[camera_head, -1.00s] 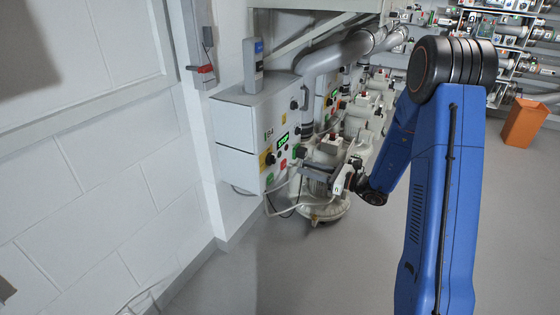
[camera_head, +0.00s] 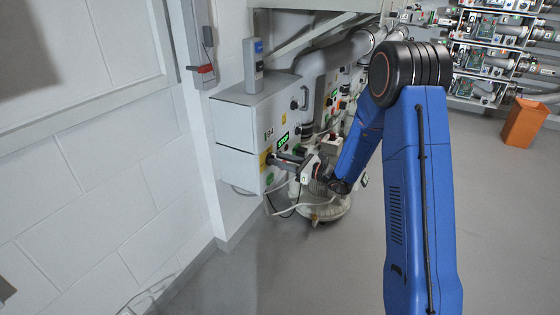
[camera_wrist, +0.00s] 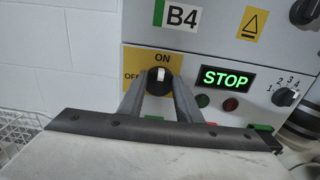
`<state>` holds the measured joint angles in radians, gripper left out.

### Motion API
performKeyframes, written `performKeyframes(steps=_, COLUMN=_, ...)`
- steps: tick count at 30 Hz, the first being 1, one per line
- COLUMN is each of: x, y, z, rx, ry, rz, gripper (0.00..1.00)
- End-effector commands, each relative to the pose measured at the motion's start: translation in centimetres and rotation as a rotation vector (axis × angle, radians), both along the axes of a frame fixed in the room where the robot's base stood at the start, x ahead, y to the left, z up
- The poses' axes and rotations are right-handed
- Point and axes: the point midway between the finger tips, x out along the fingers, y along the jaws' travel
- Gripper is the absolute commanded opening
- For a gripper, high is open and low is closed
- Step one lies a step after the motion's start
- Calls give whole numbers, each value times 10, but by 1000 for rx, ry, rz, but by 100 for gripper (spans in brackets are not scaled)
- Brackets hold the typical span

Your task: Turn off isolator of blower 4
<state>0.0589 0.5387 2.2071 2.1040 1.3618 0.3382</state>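The blower 4 control box (camera_head: 240,125) is a grey-white cabinet on the wall, labelled B4 in the wrist view (camera_wrist: 182,16). Its isolator is a black rotary knob (camera_wrist: 159,81) with a white mark, on a yellow plate reading ON at the top and OFF at the left. The white mark points up toward ON. My gripper (camera_wrist: 160,85) has its two fingers apart, one on each side of the knob's lower part; I cannot tell if they touch it. In the head view my gripper (camera_head: 275,158) reaches the box front and hides the knob.
A green STOP display (camera_wrist: 226,78) sits right of the isolator, with a green and a red button below. A numbered selector knob (camera_wrist: 286,96) is further right. Pipes and more blowers stand behind my arm. An orange bin (camera_head: 524,122) stands far right on open floor.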

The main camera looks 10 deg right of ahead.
Motion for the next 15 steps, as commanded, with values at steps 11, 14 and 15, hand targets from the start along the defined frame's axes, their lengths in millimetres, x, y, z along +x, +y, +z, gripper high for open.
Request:
performKeyframes(steps=11, x=0, y=0, z=0, rx=0, ry=0, rz=0, gripper=0)
performKeyframes(steps=14, x=0, y=0, z=0, rx=-1, ry=-1, rz=0, gripper=0)
performKeyframes(steps=15, x=0, y=0, z=0, rx=-2, ry=-2, rz=0, gripper=0)
